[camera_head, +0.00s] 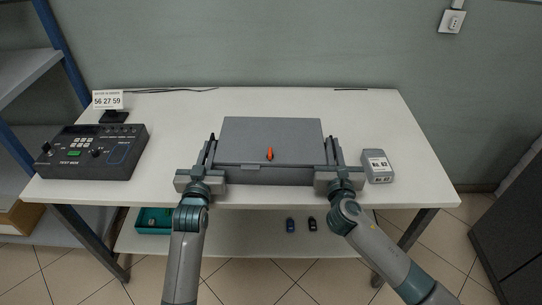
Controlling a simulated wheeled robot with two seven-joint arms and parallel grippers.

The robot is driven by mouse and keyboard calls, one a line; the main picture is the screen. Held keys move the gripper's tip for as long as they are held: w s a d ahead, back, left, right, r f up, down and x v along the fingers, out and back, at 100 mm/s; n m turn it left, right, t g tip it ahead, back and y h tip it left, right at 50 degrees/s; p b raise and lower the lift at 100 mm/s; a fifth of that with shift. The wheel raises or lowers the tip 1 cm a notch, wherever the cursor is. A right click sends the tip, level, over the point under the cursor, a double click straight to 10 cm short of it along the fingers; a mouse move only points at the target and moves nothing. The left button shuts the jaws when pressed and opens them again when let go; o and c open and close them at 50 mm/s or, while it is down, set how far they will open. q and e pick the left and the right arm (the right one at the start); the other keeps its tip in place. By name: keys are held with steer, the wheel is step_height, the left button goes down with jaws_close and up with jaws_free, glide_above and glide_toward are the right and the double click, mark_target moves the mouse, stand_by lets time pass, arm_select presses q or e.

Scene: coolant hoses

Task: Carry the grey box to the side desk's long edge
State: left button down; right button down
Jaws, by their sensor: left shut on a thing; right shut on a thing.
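The grey box (272,136) is a wide, flat, lidded case with a small orange pointed piece on its top near the front. It is over the white desk (180,107), near the front edge; I cannot tell whether it rests on the top or is held just above. My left gripper (210,150) is shut on the box's left side. My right gripper (333,150) is shut on its right side. The box looks level. Its underside is hidden.
A dark test device (92,150) and a small number display (108,100) stand at the desk's left. A small labelled grey block (377,166) sits close to my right gripper. A lower shelf (240,236) holds a teal bin (153,221). The desk's back strip is mostly clear.

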stand_by(0.5)
arm_select(q)
steer(key=shift+r, duration=0.15)
arm_select(e)
steer(key=shift+r, duration=0.1)
arm_select(q)
steer(key=shift+r, duration=0.1)
arm_select(e)
steer(key=shift+r, duration=0.1)
